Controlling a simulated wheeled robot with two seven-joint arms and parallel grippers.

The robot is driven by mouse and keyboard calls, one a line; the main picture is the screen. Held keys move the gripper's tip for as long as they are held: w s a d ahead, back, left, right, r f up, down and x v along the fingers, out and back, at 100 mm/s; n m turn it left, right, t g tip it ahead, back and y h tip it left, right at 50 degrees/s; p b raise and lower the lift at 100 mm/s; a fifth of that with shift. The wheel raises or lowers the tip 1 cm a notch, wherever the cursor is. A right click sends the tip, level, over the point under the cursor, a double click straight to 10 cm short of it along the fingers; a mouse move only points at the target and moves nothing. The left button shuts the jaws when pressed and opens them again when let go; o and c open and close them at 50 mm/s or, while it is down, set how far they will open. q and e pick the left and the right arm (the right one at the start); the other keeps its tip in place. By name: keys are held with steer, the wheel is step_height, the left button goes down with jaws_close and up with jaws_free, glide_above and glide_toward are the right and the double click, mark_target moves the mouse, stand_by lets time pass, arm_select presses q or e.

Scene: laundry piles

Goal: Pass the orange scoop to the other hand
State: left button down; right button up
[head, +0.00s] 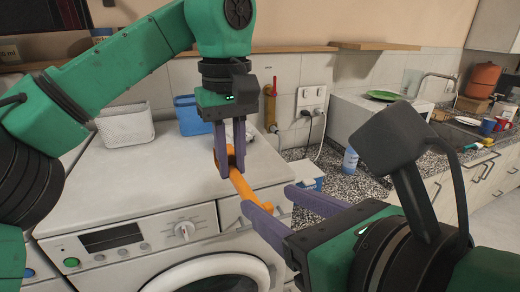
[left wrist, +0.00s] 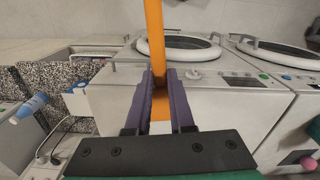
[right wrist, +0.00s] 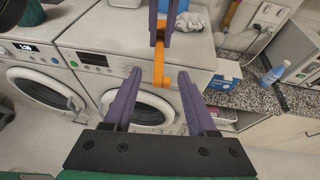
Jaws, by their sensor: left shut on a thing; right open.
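The orange scoop (head: 241,184) is in the air in front of the washing machine's top, its handle slanting down toward my right gripper. My left gripper (head: 230,168) is shut on the scoop from above. In the left wrist view the orange scoop (left wrist: 155,45) runs between the closed purple fingers (left wrist: 160,95). My right gripper (head: 272,208) is open, and the scoop's lower end lies by its fingers. In the right wrist view the scoop (right wrist: 159,68) hangs ahead, near the opening between the right gripper's two spread fingers (right wrist: 160,85).
A white washing machine (head: 130,180) stands below, with a white basket (head: 126,124) and a blue basket (head: 188,115) at its back. A granite counter (head: 350,180) with a blue-capped bottle (head: 350,160) lies to the right. A sink and several dishes are farther right.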

mark_target(242, 184)
steer(key=x, duration=1.1)
steer(key=shift+a, duration=0.15)
steer(key=shift+s, duration=0.15)
steer(key=shift+c, duration=0.6)
jaws_close()
arm_select(q)
steer(key=c, duration=0.7)
jaws_free()
steer(key=shift+r, duration=0.1)
